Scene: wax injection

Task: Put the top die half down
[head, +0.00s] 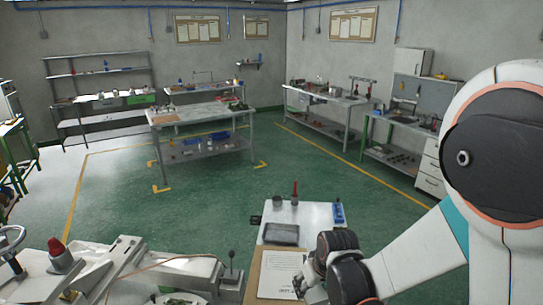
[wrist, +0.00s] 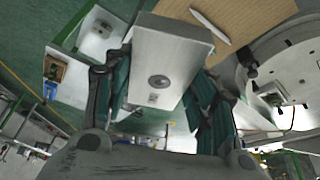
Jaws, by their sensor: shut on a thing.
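The top die half (wrist: 170,55) is a pale grey metal block with a round hole and a small mark on its face. It fills the middle of the wrist view, held between the two dark green fingers of my gripper (wrist: 163,95). In the head view my gripper (head: 312,285) is low, at the right edge of the paper on the worktable. The die half cannot be made out clearly there. It appears to be clear of the surfaces around it, but its height is hard to tell.
The worktable (head: 317,217) holds a dark grey tray (head: 282,235), a grey cup, a red-handled tool (head: 295,192) and a blue item (head: 339,213). A paper sheet (head: 281,276) lies on a brown board. A machine with a red-topped part (head: 60,255) stands at left.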

